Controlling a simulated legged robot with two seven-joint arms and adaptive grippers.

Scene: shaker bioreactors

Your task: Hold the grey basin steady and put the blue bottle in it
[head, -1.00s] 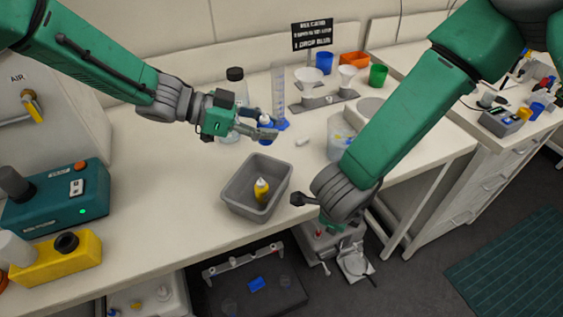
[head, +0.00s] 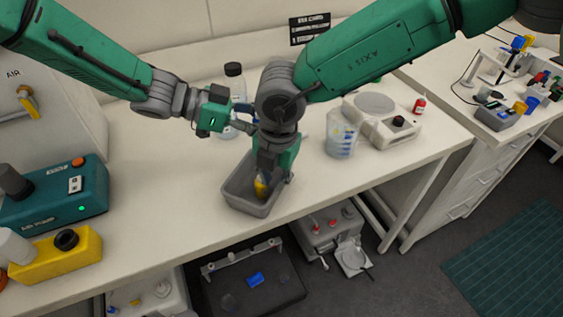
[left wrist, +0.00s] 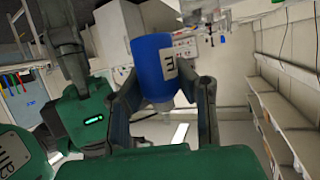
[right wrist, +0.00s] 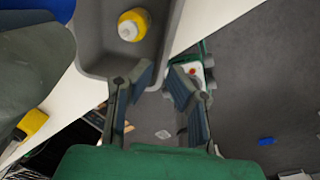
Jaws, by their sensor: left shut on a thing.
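The grey basin (head: 240,200) sits near the table's front edge with a yellow bottle (right wrist: 132,25) standing inside. My left gripper (head: 249,126) is shut on the blue bottle (left wrist: 153,68), holding it behind the basin, above the table. In the head view my right arm hides most of that bottle. My right gripper (right wrist: 160,80) points down at the basin's right side. Its fingers are apart, one over the basin's inside and one outside its wall, with the rim between them. The basin also shows in the right wrist view (right wrist: 95,62).
A clear bottle with a black cap (head: 234,88) stands behind my left gripper. A beaker (head: 341,135) and a white scale-like device (head: 385,125) stand at right. A teal device (head: 55,198) and a yellow block (head: 60,255) are at left. Table between them and the basin is clear.

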